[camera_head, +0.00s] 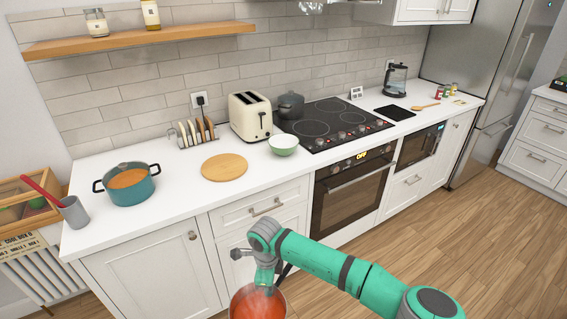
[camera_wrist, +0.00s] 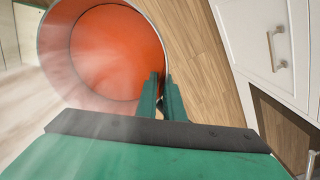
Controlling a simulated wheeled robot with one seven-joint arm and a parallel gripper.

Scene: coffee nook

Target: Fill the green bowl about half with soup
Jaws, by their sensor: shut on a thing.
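The green bowl (camera_head: 284,147) stands upright on the counter, in front of the toaster and left of the hob. Its inside looks pale and empty. My gripper (camera_head: 270,284) is low in front of the counter, well below the bowl. It is shut on the rim of a round grey-rimmed vessel (camera_head: 257,304), which also shows large in the wrist view (camera_wrist: 117,50). The vessel is orange-red inside with steam over it; how full it is I cannot tell. My fingers (camera_wrist: 161,97) grip its near right rim. A teal pot (camera_head: 131,191) with orange contents stands at the counter's left end.
A round wooden board (camera_head: 225,167) lies between the teal pot and the bowl. A toaster (camera_head: 250,116) and a dark lidded pot (camera_head: 290,105) stand behind the bowl. A grey cup with a red utensil (camera_head: 74,212) is at the left edge. The front counter strip is clear.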

